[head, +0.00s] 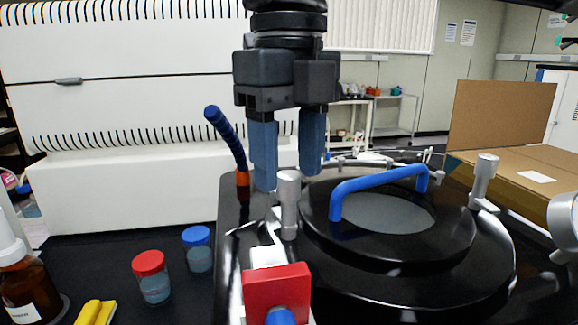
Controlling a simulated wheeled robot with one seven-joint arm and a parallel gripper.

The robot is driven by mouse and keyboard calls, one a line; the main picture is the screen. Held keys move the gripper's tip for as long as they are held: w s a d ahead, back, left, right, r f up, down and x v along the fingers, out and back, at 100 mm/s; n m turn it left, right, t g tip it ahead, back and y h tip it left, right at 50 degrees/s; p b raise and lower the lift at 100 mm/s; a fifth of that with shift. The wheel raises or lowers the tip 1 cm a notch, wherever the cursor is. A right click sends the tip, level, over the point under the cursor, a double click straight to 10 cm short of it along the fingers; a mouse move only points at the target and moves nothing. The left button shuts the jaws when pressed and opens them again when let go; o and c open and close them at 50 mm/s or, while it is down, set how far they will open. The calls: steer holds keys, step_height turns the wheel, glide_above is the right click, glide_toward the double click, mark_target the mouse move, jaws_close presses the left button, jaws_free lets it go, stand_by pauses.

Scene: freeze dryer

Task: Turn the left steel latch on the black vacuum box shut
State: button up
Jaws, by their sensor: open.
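The black vacuum box (232,222) fills the lower right of the head view, with a round black lid (455,243) on top. The left steel latch (288,212) is a short upright steel cylinder at the lid's left edge. My gripper (288,180) points down from above, open, its two blue fingers apart. The left fingertip is just left of the latch's top and the right one is to its right and looks slightly higher. I cannot tell whether either finger touches the latch. A second steel latch (485,178) stands at the lid's right side.
A blue handle (385,182) arches over the lid. A blue lever (226,135) rises left of my gripper, and a red block (276,288) sits in front. Two capped jars (152,278) (198,250), a brown bottle (28,285) and a yellow object (97,312) stand at left.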

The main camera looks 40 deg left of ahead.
steer(key=shift+f, duration=0.8)
steer(key=shift+c, duration=0.4)
jaws_close()
